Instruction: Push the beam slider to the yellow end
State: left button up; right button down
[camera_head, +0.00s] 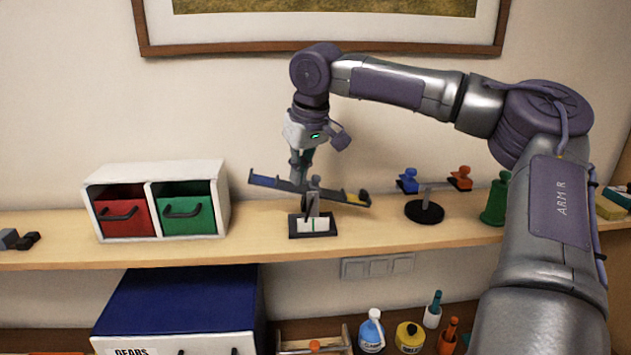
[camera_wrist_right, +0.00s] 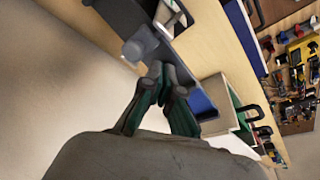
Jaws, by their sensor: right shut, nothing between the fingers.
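The beam (camera_head: 275,183) is a dark bar on a small stand (camera_head: 313,225) on the shelf. It is tilted, its blue end (camera_head: 264,181) higher at the left and its yellow end (camera_head: 355,198) lower at the right. The grey slider (camera_head: 315,183) sits near the middle of the beam; its knob also shows in the right wrist view (camera_wrist_right: 140,46). My right gripper (camera_head: 299,172) is shut and empty, pointing down at the beam on the blue side of the slider. Its fingertips (camera_wrist_right: 160,72) are close beside the knob; I cannot tell whether they touch. My left gripper is out of view.
A white unit (camera_head: 222,200) with red and green drawers stands left of the beam. A black-based stand (camera_head: 425,211) with blue and orange pieces and a green weight (camera_head: 495,203) stand to the right. The shelf (camera_head: 260,215) is clear just around the beam's stand.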

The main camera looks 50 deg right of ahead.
aim_at(315, 176)
jog(key=shift+s+d+f+p, duration=0.2)
jog(key=shift+s+d+f, duration=0.15)
jog(key=shift+s+d, duration=0.45)
jog(key=shift+s+d+f+p, duration=0.15)
jog(key=shift+s+d+f, duration=0.15)
jog(key=shift+s+d, duration=0.45)
dwell(1.4)
jog(key=shift+w+d, duration=0.1)
jog(key=shift+w, duration=0.05)
jog(key=shift+w+a+r, duration=0.15)
jog(key=shift+r, duration=0.9)
jog(key=shift+w+a+r, duration=0.1)
jog(key=shift+a+r, duration=0.05)
jog(key=shift+r, duration=0.95)
jog(key=shift+w+a+r, duration=0.15)
jog(key=shift+r, duration=0.9)
jog(key=shift+f, duration=0.1)
